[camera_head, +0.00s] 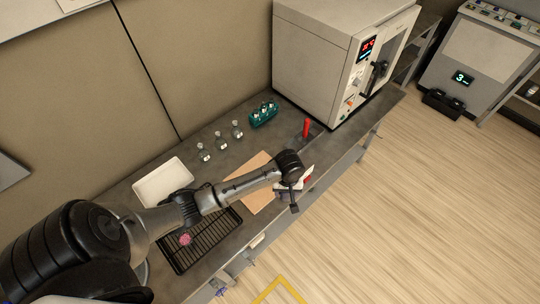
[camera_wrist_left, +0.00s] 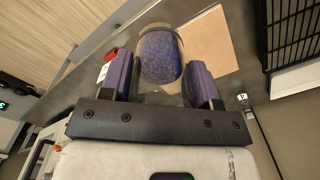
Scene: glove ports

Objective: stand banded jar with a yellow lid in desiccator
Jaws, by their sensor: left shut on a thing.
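My left gripper (camera_wrist_left: 161,85) is shut, and a clear rounded glass vessel with blue granules (camera_wrist_left: 160,58) shows between its purple fingers. In the head view the gripper (camera_head: 288,198) hangs over the front edge of the bench, beside the tan board; the vessel is hard to make out there. I see no yellow lid and no band on the vessel, and cannot tell whether it is the jar or the desiccator. My right gripper is in neither view.
A tan board (camera_head: 258,166), white tray (camera_head: 163,183), black wire rack (camera_head: 207,246) with a pink item, small flasks (camera_head: 204,153), a teal bottle rack (camera_head: 263,115) and a red cylinder (camera_head: 306,128) occupy the bench. A large oven (camera_head: 320,55) stands at the far end.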

